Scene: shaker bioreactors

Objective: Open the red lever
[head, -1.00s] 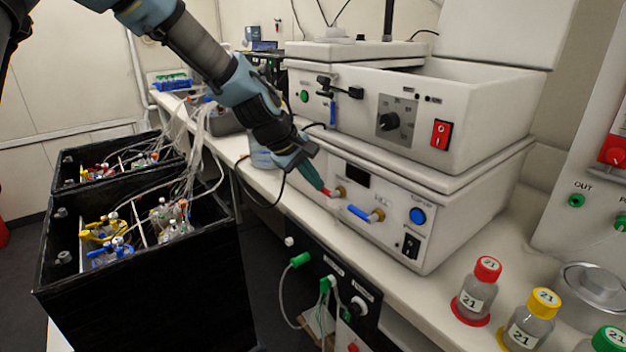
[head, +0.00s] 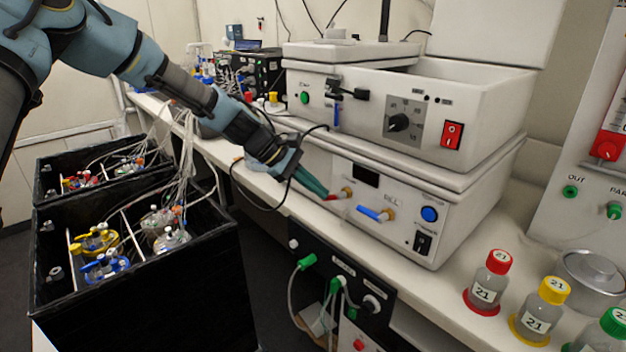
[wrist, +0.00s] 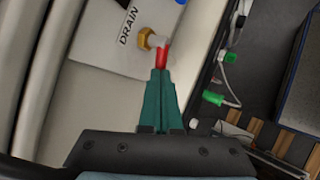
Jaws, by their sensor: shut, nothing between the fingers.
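The red lever (head: 333,196) sits on a brass valve on the front of the lower white unit. In the wrist view the red lever (wrist: 161,56) points from the brass fitting toward my fingertips, beside the label DRAIN. My gripper (head: 325,195) has green fingers and is shut, with nothing held. In the wrist view the closed fingertips of my gripper (wrist: 160,72) meet or overlap the lever's free end; whether they touch cannot be told. The fingers hide the tip of the lever.
A blue lever (head: 375,213) on a second brass valve is just right of the red one. A black cable (head: 262,204) loops near my gripper. Black bins (head: 140,300) with tubed vessels stand at left. Capped bottles (head: 490,282) stand on the bench at right.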

